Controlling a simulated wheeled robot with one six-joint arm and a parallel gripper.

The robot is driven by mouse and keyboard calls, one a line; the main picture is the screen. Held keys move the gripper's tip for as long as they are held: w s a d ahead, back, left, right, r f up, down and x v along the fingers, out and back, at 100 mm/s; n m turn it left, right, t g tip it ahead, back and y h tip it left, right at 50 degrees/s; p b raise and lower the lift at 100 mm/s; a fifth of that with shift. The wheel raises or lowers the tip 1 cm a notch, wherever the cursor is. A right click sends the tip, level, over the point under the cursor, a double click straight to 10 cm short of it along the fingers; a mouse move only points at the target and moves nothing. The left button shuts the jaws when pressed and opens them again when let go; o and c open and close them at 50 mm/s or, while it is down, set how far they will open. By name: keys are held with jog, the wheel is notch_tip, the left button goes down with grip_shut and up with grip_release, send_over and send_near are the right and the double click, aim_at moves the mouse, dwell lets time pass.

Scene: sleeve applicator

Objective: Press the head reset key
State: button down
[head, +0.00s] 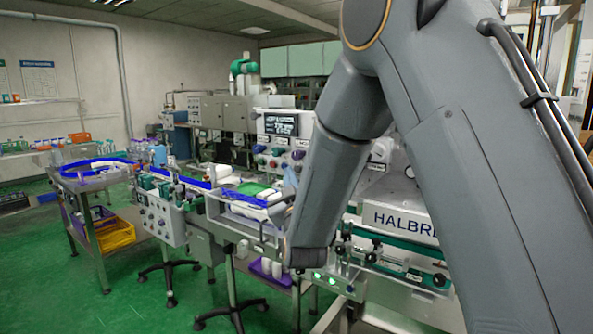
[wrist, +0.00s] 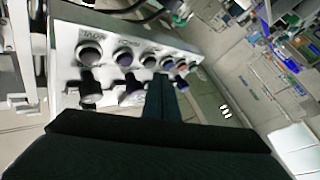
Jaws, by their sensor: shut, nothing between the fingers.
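My gripper (wrist: 161,84) is shut and empty, its dark fingers pointing up the wrist view. Ahead of the fingers is a pale panel (wrist: 70,52) with a row of round dark-faced controls (wrist: 124,57) and small labels above them. The labels are too blurred to read, so I cannot tell which control is the head reset key. The fingertips overlap the panel's right part in the picture; I cannot tell whether they touch it. In the head view my forearm comes down in front of the machine, and the gripper's fingers cannot be made out there.
The white HALBRE-marked machine (head: 393,200) stands behind my arm. A panel with a display (head: 278,124) and coloured knobs rises left of it. Green floor (head: 110,300) is open at the lower left.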

jog(key=shift+w+d, duration=0.1)
jog(key=shift+w+d, duration=0.2)
jog(key=shift+w, duration=0.05)
jog(key=shift+w+d+b, duration=0.25)
jog(key=shift+w+b, duration=0.05)
jog(key=shift+b, duration=0.15)
dwell(0.7)
jog(key=shift+s+a, duration=0.1)
dwell(0.3)
jog(key=shift+s+a, duration=0.4)
jog(key=shift+s, duration=0.15)
jog(key=s+a, duration=0.1)
jog(key=s, duration=0.1)
jog(key=s+a, duration=0.2)
dwell(0.6)
dwell(0.5)
